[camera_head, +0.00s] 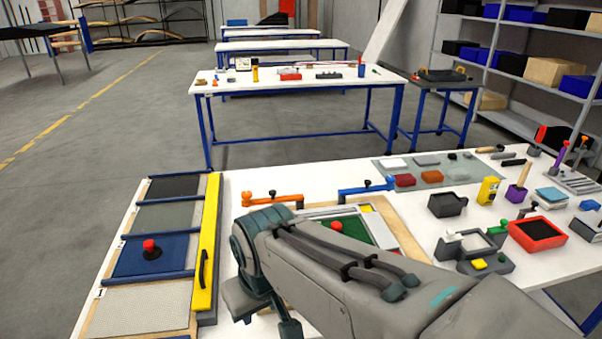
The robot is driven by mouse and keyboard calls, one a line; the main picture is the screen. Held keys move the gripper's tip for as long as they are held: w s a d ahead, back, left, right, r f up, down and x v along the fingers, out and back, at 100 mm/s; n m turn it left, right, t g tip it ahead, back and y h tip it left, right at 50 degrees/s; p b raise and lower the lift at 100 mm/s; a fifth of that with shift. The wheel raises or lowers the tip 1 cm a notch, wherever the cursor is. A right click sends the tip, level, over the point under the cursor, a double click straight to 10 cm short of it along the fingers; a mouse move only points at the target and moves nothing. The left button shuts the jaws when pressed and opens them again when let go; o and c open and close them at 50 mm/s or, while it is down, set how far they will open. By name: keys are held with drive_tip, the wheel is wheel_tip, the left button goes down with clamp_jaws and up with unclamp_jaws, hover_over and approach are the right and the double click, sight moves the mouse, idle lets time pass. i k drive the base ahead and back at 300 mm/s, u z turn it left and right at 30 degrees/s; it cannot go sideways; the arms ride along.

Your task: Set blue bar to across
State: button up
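The blue bar (354,191) is a short bar with a black knob near its middle and a raised blue end at its right. It lies roughly left to right in the picture, at the far right corner of a wooden frame (398,229) on the white table. My arm reaches in from the lower right and covers much of the frame. My gripper (265,312) points down at the frame's near left, well apart from the blue bar. Its fingers are mostly hidden by the wrist, so I cannot tell their opening.
An orange bar (258,201) with a black knob lies at the frame's far left. A red knob (336,226) stands on a green panel inside. Left is a panel rack with a yellow bar (206,245). Several tools and a red tray (538,233) crowd the right.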

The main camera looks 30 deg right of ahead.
sight(367, 188)
drive_tip(key=k, duration=0.45)
drive_tip(key=z, duration=0.75)
drive_tip(key=i, duration=0.5)
drive_tip(key=z, duration=0.05)
